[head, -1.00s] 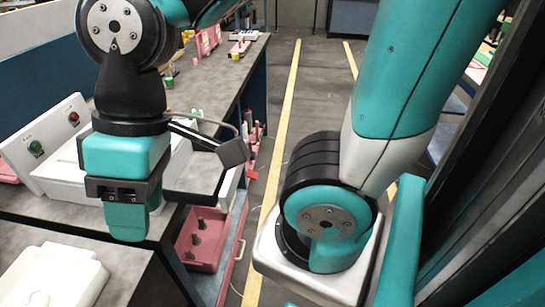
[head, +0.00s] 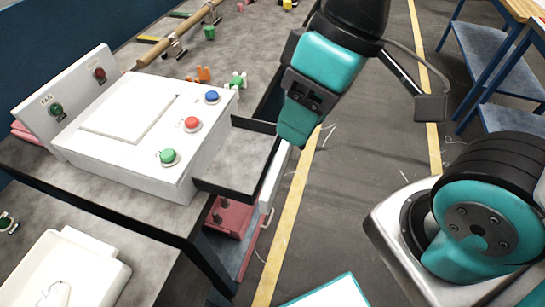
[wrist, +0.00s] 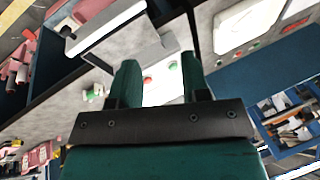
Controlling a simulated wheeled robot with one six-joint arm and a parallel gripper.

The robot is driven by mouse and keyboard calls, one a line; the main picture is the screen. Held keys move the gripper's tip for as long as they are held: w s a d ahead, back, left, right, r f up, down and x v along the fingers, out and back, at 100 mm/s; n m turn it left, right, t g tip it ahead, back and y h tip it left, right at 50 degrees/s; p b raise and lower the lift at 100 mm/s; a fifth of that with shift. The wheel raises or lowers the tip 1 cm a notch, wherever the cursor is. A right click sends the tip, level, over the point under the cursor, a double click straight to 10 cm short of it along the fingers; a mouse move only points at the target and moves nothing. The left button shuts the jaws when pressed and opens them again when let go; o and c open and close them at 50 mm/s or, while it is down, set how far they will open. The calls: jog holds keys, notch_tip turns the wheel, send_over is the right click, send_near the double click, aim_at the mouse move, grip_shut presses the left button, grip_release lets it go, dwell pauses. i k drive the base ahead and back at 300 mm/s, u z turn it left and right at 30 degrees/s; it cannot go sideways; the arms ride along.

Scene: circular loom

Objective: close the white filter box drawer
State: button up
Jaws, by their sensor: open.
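The white filter box (head: 130,115) stands on the grey bench, with green, red and blue buttons on its top. Its drawer (head: 240,165) is pulled out from the right side, past the bench edge. The drawer has a grey inside, dark side walls and a white front (head: 275,178). The front also shows in the wrist view as a white bar (wrist: 105,27). My gripper (head: 297,137) points down, above and close to the drawer's outer end in the head view; I cannot tell the exact gap. In the wrist view my gripper (wrist: 160,72) is open, with nothing between its fingers.
A white tray (head: 65,270) is on the near bench. Orange and green small parts (head: 203,75) lie behind the box. The floor (head: 340,200) to the right of the drawer is clear.

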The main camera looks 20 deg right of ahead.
aim_at(237, 171)
jog(key=z, duration=0.35)
jog(key=k, duration=1.15)
jog(key=z, duration=0.25)
jog(key=i, duration=0.7)
jog(key=z, duration=0.15)
